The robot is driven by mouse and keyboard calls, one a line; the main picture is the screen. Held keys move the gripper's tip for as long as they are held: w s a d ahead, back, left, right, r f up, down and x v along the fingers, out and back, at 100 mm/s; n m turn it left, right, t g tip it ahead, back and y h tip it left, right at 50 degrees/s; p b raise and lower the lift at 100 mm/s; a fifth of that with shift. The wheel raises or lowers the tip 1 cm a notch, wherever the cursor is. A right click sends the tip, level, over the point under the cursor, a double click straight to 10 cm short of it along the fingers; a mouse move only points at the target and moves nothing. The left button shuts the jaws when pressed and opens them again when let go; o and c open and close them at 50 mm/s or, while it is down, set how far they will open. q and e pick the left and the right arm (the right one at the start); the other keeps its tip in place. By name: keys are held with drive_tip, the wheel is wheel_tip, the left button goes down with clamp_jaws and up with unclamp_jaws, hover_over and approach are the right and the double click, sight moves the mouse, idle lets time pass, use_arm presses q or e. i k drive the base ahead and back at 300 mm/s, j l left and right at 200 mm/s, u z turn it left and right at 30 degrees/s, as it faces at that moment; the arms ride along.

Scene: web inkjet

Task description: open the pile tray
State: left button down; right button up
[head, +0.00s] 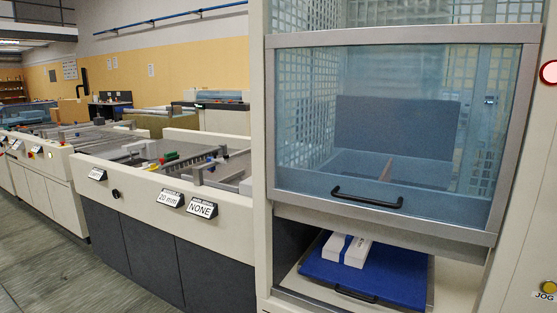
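What looks like the pile tray (398,280) is a blue flat panel low in the head view, inside the right-hand machine. It has a black handle (355,293) at its front edge. Two white box-like bars (345,249) lie on it toward the back left. It sits in the opening below a clear bluish window door (400,150), which is down and has its own black handle (367,197). Neither of my grippers shows in this view.
A long low machine line with dark cabinets (150,245) runs off to the left, carrying labels such as "NONE" (202,209). Grey floor (45,270) is clear at lower left.

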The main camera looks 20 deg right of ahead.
sight(390, 274)
drive_tip(key=l+z, duration=0.1)
drive_tip(key=z, duration=0.65)
drive_tip(key=l+z, duration=0.1)
drive_tip(key=z, duration=0.25)
drive_tip(key=i, duration=0.05)
